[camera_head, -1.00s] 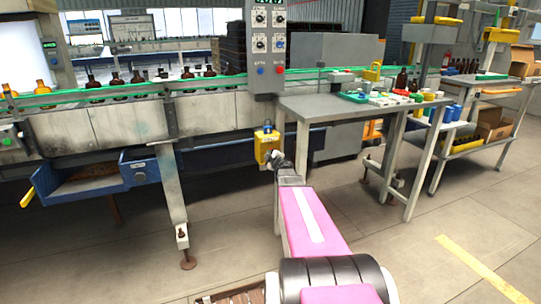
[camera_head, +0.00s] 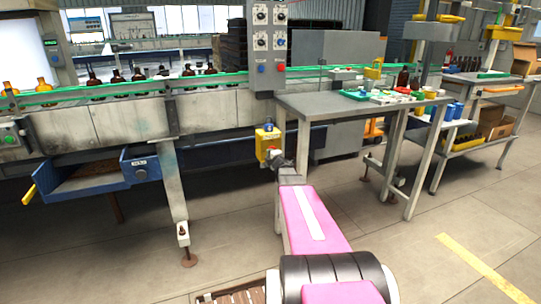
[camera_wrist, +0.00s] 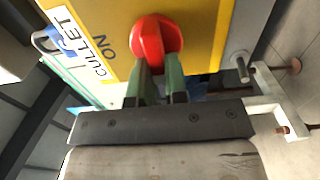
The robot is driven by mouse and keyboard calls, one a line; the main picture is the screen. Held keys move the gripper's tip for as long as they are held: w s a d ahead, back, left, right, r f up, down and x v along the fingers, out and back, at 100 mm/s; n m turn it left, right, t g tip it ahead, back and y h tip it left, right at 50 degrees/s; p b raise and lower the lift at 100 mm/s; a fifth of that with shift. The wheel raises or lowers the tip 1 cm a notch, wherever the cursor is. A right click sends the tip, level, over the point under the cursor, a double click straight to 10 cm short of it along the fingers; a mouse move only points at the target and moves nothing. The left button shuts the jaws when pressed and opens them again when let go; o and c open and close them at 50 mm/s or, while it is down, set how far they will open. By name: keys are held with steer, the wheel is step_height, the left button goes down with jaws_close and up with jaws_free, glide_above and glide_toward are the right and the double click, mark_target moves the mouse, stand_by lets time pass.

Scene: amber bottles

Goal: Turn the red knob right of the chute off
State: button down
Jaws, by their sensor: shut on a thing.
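The red knob (camera_wrist: 156,40) sits on the face of a yellow box (camera_wrist: 203,35), beside the printed word "ON". In the head view the yellow box (camera_head: 268,146) is mounted below the conveyor, right of the blue chute (camera_head: 100,188). My gripper (camera_wrist: 158,72) is shut on the knob, with its two green fingers on either side of its lower part in the wrist view.
A grey control panel (camera_head: 265,45) with dials and buttons stands above the box. A grey table (camera_head: 310,107) with small items is to the right. A conveyor (camera_head: 110,125) carries amber bottles at the back. Open floor (camera_head: 410,260) lies front right.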

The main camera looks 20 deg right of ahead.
mark_target(268, 144)
steer(key=c, duration=1.1)
jaws_free()
steer(key=shift+c, duration=0.2)
steer(key=shift+r, duration=0.25)
steer(key=o, duration=0.3)
step_height(268, 144, up, 4)
steer(key=shift+f, duration=0.2)
steer(key=o, duration=0.5)
steer(key=shift+s+a+r, duration=0.2)
steer(key=shift+a+r, duration=0.05)
steer(key=shift+a, duration=0.2)
steer(key=shift+s+a+r, duration=0.15)
steer(key=shift+a+r, duration=0.1)
steer(key=shift+a, duration=0.15)
steer(key=shift+s+a+r, duration=0.25)
steer(key=shift+a+r, duration=0.3)
steer(key=shift+a, duration=0.25)
steer(key=c, duration=0.8)
steer(key=s+a+r, duration=0.2)
steer(key=a+r, duration=0.2)
steer(key=a, duration=0.4)
steer(key=shift+r, duration=0.35)
